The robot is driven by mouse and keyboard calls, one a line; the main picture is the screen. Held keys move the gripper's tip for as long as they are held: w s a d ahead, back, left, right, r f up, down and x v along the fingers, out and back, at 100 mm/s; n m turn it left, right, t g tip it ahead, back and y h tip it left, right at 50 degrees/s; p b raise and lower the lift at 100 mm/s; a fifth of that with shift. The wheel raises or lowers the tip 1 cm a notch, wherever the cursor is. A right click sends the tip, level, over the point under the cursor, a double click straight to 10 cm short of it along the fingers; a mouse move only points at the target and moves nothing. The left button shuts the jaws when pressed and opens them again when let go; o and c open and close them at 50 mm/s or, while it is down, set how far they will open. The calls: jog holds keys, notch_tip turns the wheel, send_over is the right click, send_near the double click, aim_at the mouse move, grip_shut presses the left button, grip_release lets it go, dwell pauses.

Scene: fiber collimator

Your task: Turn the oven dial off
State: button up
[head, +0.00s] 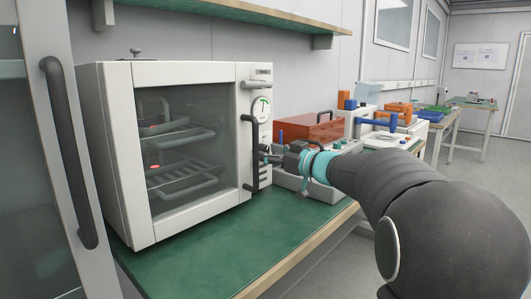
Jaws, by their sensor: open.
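The white oven (88,150) stands on the green bench top at the left, with its glass door closed. My gripper (267,155) is open, below the dial and close to the panel, beside the black door handle (250,150). It looks clear of the dial. I cannot tell whether its fingers touch the panel or handle. My arm reaches in from the right. The lower part of the panel is partly hidden behind the gripper.
The green bench top (215,250) is clear in front of the oven. An orange box (305,128) and grey equipment stand behind my gripper. A cabinet door with a dark handle (68,150) is at the far left, and a green shelf (240,14) hangs above.

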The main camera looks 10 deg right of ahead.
jog(key=shift+w+a, duration=0.25)
jog(key=shift+w, duration=0.05)
grip_shut()
